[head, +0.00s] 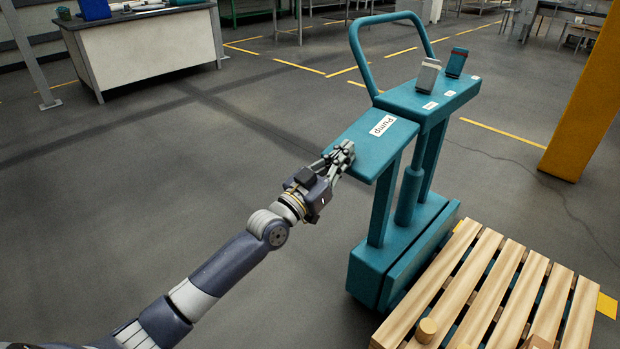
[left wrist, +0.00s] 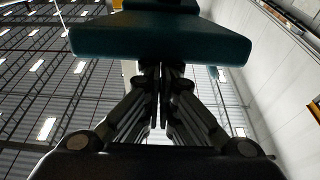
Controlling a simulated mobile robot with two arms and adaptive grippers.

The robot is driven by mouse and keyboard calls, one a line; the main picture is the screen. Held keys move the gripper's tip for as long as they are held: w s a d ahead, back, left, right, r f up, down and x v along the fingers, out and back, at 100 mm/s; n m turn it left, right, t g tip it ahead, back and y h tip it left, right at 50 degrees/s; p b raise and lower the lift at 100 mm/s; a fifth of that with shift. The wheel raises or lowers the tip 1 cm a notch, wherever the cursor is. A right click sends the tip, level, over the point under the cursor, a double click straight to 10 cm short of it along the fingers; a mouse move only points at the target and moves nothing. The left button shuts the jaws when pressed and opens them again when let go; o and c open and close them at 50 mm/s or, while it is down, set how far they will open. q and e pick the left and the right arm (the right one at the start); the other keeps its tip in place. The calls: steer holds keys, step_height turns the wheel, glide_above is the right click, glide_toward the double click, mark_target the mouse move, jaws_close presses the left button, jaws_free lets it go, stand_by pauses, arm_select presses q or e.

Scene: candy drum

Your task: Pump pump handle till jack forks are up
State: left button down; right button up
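The pump handle (head: 358,143) is a flat teal slab with a white "Pump" label, jutting to the left from the teal jack (head: 370,265). It looks roughly level. My left gripper (head: 345,152) is at the slab's near left edge, its fingers close together with nothing seen between them. In the left wrist view the closed fingers (left wrist: 160,85) point at the slab's edge (left wrist: 160,40); I cannot tell whether they touch it. The jack forks are mostly hidden under the wooden pallet (head: 478,283); some teal shows between the slats. My right gripper is out of view.
The jack has a tall looped teal bar (head: 358,45) and two small levers, one grey (head: 428,76) and one dark teal with red (head: 456,62). A yellow post (head: 590,95) stands at right. A white workbench (head: 145,50) is at back left. The floor at left is clear.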

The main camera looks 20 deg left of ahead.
arm_select(q)
steer(key=v, duration=1)
steer(key=shift+r+p, duration=0.35)
steer(key=shift+p, duration=0.1)
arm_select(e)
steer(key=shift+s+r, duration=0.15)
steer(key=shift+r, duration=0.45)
arm_select(q)
steer(key=shift+r, duration=0.15)
